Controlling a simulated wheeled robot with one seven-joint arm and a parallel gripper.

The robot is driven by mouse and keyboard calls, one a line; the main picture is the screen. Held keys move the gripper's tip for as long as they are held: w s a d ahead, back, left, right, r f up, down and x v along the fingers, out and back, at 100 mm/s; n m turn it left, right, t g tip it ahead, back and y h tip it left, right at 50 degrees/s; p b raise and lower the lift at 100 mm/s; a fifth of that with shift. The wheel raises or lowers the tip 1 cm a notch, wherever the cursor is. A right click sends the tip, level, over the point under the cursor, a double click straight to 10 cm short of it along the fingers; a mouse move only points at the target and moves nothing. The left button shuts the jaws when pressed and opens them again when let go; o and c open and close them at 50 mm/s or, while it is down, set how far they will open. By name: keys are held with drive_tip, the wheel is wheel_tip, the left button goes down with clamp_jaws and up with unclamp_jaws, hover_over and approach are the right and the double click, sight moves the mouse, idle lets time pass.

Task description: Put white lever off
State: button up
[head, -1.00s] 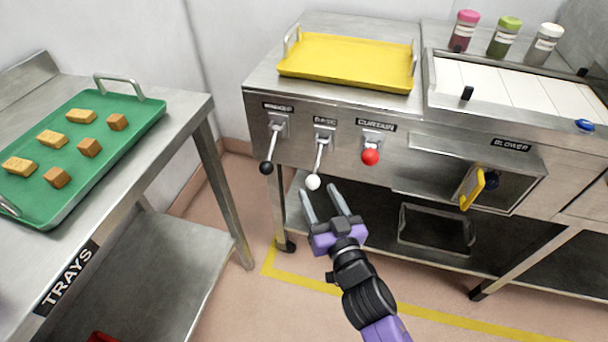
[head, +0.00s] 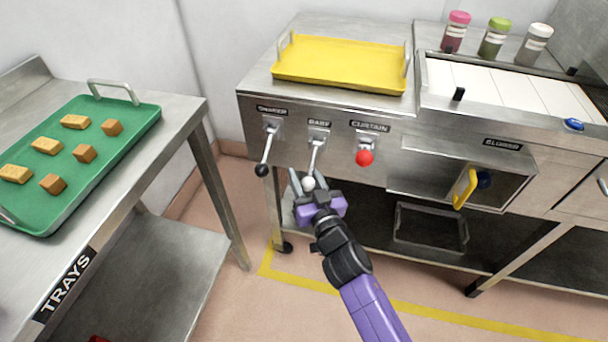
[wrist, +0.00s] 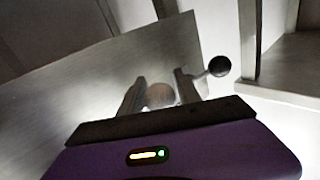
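The white lever (head: 308,183) hangs down from its plate under a label that seems to read BASE, on the front of the steel machine. Its white ball end lies between the fingers of my gripper (head: 307,180). In the wrist view the ball (wrist: 160,95) sits between the two fingers of my gripper (wrist: 160,88), with the left finger close to it and a gap toward the right finger. The fingers look open, and I cannot tell whether either touches the ball.
The black-knobbed lever (head: 262,170) hangs close on the left; its knob (wrist: 219,66) is beside the right finger in the wrist view. The red knob (head: 364,158) is on the right. A yellow tray (head: 340,80) lies above. A green tray (head: 140,125) is on the left table.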

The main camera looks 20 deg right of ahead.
clamp_jaws()
idle(1.2)
